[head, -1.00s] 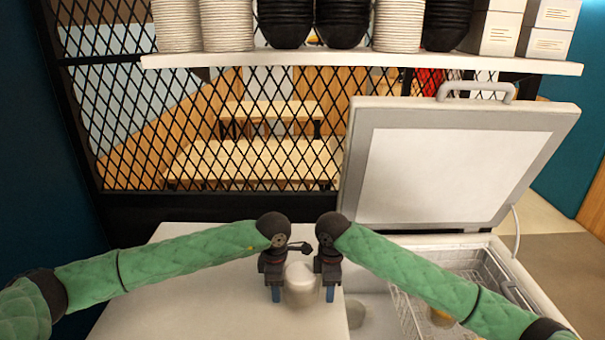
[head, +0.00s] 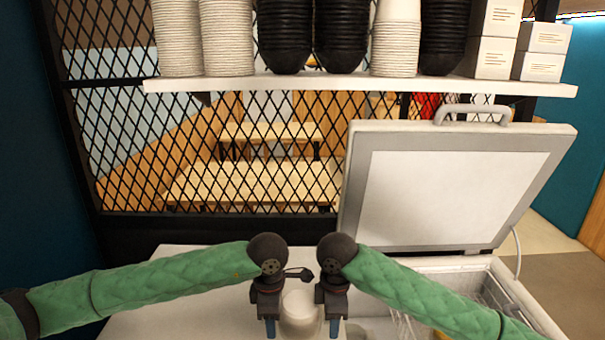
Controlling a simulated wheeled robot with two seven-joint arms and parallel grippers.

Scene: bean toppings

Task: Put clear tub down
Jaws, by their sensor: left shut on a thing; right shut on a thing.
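The clear tub (head: 300,312) is a small pale, see-through container, upright at the bottom centre of the head view. My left gripper (head: 270,330) is on its left side and my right gripper (head: 333,330) on its right side. Both are shut on the tub, holding it between them. It is over the white worktop (head: 190,312), near its right end. I cannot tell whether its bottom touches the surface.
A chest freezer stands at the right with its lid (head: 445,190) raised and wire baskets (head: 490,295) inside. A shelf (head: 370,86) above holds stacked bowls and boxes. The worktop left of the tub is clear.

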